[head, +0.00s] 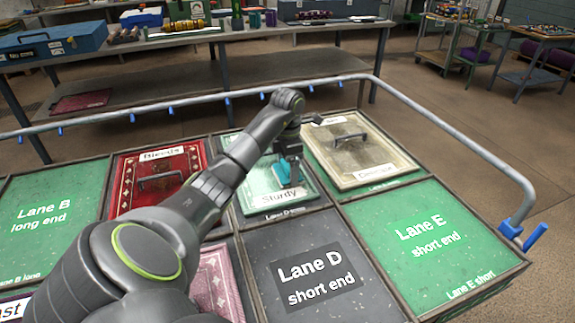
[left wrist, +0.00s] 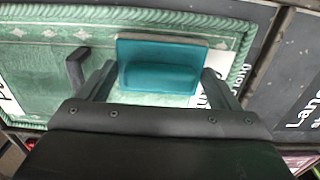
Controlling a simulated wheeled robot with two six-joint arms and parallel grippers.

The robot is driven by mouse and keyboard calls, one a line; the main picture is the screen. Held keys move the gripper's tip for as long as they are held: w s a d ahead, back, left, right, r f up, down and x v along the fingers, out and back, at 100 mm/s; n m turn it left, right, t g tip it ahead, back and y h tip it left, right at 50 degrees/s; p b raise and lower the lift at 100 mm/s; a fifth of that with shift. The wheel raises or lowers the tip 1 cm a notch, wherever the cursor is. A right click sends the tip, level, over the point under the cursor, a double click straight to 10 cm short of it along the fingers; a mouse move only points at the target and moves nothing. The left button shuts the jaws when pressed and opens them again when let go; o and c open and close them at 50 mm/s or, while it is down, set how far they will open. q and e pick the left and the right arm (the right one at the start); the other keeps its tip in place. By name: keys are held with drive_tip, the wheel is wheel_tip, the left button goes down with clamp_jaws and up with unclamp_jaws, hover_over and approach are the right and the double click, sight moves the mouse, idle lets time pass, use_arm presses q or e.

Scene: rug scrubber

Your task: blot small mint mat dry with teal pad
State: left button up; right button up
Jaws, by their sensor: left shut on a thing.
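The small mint mat (head: 253,199) lies in the middle of the lane tray, with a "Sturdy" label. In the left wrist view the mat (left wrist: 30,70) shows a braided green border and a dark handle. My left gripper (head: 291,160) is shut on the teal pad (head: 287,172), over the right part of the mat. In the left wrist view the pad (left wrist: 160,68) sits between the two fingers. I cannot tell whether the pad touches the mat. My forearm hides part of the mat's left side. My right gripper is not in view.
A red mat (head: 130,190) lies left of the mint one and a beige mat (head: 360,155) lies right. Lane D (head: 258,270) and Lane E (head: 440,240) panels are bare. A grey rail (head: 440,118) rims the tray. A pink mat (head: 215,275) lies partly behind my arm.

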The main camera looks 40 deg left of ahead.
use_arm(q)
drive_tip(key=shift+s+f, duration=0.1)
idle(0.4)
wheel_tip(320, 180, up, 5)
drive_tip(key=p, duration=0.3)
drive_tip(key=shift+f, duration=0.2)
